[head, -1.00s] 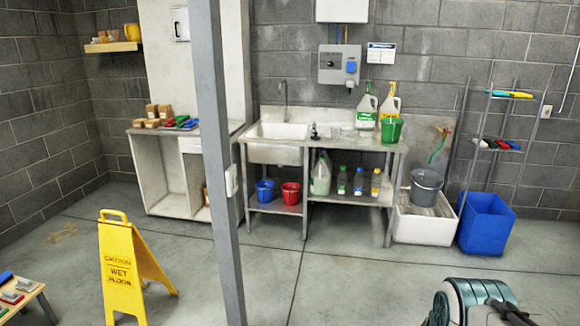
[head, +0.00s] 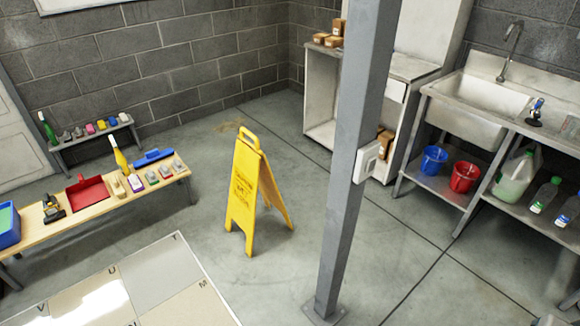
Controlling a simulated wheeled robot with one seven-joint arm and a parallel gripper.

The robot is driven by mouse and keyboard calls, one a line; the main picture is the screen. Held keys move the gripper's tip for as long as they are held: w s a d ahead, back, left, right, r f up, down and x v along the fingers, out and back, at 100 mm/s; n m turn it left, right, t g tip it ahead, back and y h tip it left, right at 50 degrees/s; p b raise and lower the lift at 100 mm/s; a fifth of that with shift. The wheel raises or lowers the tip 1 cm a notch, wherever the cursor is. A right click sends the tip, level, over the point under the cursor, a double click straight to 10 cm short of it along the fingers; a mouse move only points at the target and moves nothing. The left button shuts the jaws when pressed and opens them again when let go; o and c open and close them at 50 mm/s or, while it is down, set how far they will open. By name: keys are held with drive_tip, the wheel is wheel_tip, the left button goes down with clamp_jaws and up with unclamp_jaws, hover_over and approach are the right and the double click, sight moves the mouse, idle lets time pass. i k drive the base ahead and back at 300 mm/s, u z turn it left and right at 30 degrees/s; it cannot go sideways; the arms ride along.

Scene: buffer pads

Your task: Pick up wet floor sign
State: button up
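The yellow wet floor sign (head: 244,190) stands upright and unfolded on the grey concrete floor, near the middle of the head view. It is an A-frame with dark lettering on its front panel and a handle loop at the top. Nothing touches it. My gripper is not in view.
A grey metal post (head: 352,160) stands just right of the sign. A low wooden bench (head: 95,215) with brushes and a red dustpan (head: 86,193) is at left. A lettered floor panel (head: 175,270) lies in front. Open floor surrounds the sign.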

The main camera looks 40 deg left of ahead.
sight(244, 184)
drive_tip(key=u, duration=0.25)
drive_tip(key=i, duration=1.6)
drive_tip(key=u, duration=0.95)
drive_tip(key=i, duration=1.6)
drive_tip(key=u, duration=1.3)
drive_tip(key=i, duration=1.2)
drive_tip(key=u, duration=0.35)
